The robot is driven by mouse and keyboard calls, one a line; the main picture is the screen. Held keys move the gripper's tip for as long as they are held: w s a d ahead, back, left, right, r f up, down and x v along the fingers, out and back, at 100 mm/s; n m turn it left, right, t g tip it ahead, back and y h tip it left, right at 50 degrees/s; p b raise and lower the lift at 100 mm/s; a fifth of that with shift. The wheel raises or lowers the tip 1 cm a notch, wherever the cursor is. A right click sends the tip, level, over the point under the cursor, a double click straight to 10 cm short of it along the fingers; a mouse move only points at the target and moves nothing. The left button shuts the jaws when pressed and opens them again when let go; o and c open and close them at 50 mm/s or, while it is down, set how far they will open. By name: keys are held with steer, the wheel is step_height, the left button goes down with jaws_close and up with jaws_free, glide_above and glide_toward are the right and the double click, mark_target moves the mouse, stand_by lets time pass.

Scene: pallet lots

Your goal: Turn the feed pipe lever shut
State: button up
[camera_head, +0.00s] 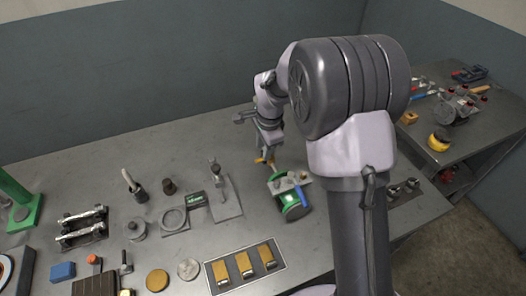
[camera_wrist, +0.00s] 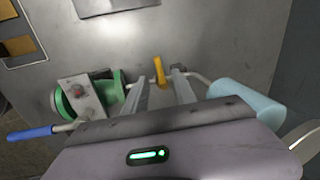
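A yellow lever (camera_wrist: 159,70) shows just ahead of my fingertips in the wrist view. It lies between the lines of the two fingers, with a gap on either side. A thin grey pipe (camera_wrist: 201,78) runs left to right here, and the lever points across it. My fingers hide the pipe's middle and the lever's lower end. My gripper (camera_wrist: 160,73) is open and empty, pointing down at the lever. In the head view my gripper (camera_head: 266,151) is over the bench, with the yellow lever (camera_head: 265,161) at its tip.
A green machine (camera_wrist: 118,88) with a blue-handled crank (camera_wrist: 30,133) is close on the left. A pale blue cylinder (camera_wrist: 245,102) is close on the right. The metal bench (camera_head: 100,171) carries several fixtures to the left. A second table (camera_head: 480,140) stands at the right.

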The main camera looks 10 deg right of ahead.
step_height(320, 180, up, 13)
steer(key=s+p, duration=0.2)
steer(key=p, duration=0.1)
steer(key=shift+s+d+r, duration=0.2)
steer(key=shift+s+d, duration=0.15)
steer(key=shift+d, duration=0.05)
steer(key=s+a+r+n+t+y+b, duration=0.1)
steer(key=s+n+b, duration=0.5)
steer(key=s, duration=2.2)
steer(key=r+n+t, duration=0.1)
steer(key=n+t, duration=0.1)
steer(key=n, duration=0.2)
steer(key=shift+s+a+n+t, duration=0.15)
steer(key=shift+a+n+t, duration=0.15)
